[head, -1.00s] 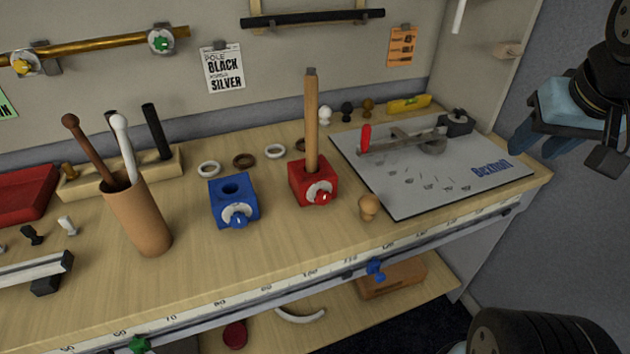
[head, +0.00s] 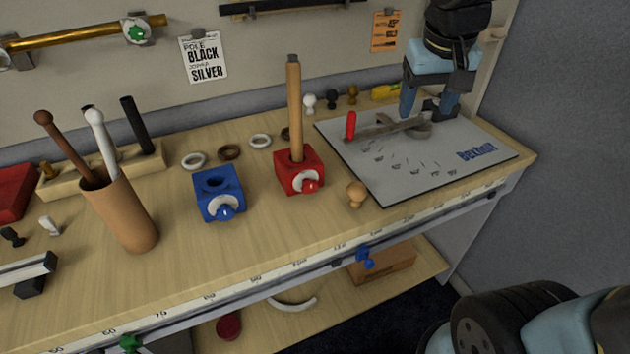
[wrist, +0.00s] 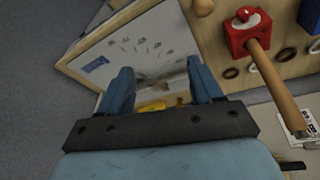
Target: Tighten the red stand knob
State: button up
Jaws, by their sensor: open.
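The red stand (head: 299,170) stands on the wooden table with a wooden pole (head: 294,108) upright in it. Its red knob (head: 310,186) sits on a white disc on the front face. In the wrist view the red stand (wrist: 240,38) is at the upper right, with its red knob (wrist: 246,13) at its top and the pole slanting down right. My gripper (head: 425,115) is open and empty, pointing down above the back of the grey board, right of the stand and well apart from it. It also shows in the wrist view (wrist: 163,80).
A blue stand (head: 219,195) with a blue knob is left of the red one. A wooden knob piece (head: 356,194) lies right of it. The grey board (head: 430,168) holds a red-handled tool. A brown cup (head: 128,217) holds poles. Several rings lie behind the stands.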

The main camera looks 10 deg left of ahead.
jog(key=w+a+f+n+g, duration=0.1)
jog(key=a+f, duration=0.1)
jog(key=a, duration=0.4)
jog(key=w+a+f+n, duration=0.1)
jog(key=w+a+f, duration=0.15)
jog(key=a, duration=0.35)
jog(key=n+g+h, duration=0.1)
jog(key=n+h, duration=0.1)
send_near(311, 183)
jog(key=x, duration=1)
jog(key=shift+a+f, duration=0.15)
jog(key=shift+a, duration=0.05)
jog(key=c, duration=1)
jog(key=shift+d, duration=0.4)
jog(key=shift+a, duration=0.15)
jog(key=shift+c, duration=0.3)
